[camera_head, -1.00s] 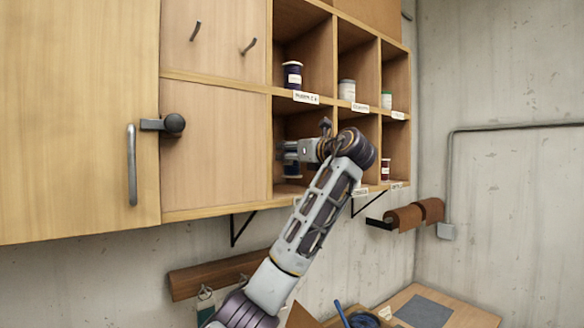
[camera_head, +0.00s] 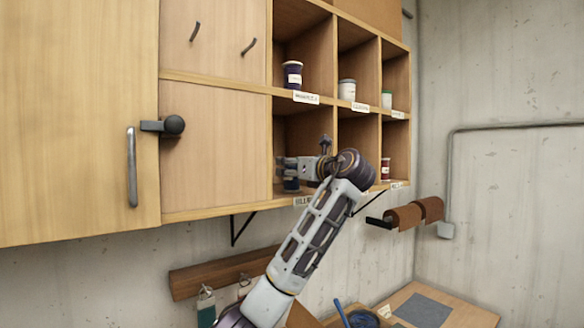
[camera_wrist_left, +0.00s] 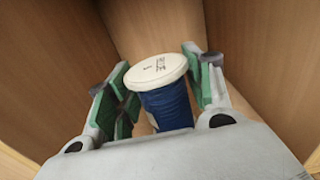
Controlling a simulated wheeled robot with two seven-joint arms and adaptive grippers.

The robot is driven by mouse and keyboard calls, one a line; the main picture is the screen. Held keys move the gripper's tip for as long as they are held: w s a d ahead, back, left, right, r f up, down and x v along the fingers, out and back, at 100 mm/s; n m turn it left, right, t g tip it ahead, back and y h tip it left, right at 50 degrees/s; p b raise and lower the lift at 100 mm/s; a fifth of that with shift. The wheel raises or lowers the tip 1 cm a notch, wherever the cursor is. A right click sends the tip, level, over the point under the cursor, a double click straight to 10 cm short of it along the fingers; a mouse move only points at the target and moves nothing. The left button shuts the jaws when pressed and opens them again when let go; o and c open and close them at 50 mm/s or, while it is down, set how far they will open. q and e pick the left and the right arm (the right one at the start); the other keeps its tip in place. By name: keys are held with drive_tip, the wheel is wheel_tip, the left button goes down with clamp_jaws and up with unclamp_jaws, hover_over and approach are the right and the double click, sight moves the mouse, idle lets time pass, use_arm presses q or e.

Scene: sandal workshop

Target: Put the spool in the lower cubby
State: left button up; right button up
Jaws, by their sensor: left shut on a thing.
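The blue spool (camera_head: 291,185) with a pale, lettered top is inside the lower left cubby (camera_head: 298,126) of the wall shelf, close to its floor. It stands roughly upright. My left gripper (camera_head: 288,168) reaches into this cubby from the right and is shut on the spool. In the left wrist view the spool (camera_wrist_left: 168,108) sits between the green-padded fingers (camera_wrist_left: 162,88), with the cubby's wooden walls (camera_wrist_left: 152,25) around it. Whether the spool's base touches the cubby floor is hidden. My right gripper is not in view.
Upper cubbies hold a purple spool (camera_head: 293,74) and pale spools (camera_head: 347,90). A dark red spool (camera_head: 386,168) stands in the lower right cubby.

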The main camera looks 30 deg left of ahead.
use_arm(q)
drive_tip(key=shift+f, duration=0.1)
drive_tip(key=o, duration=1)
drive_tip(key=shift+o, duration=0.7)
drive_tip(key=b+v, duration=0.3)
drive_tip(key=v, duration=0.9)
drive_tip(key=shift+b, duration=0.4)
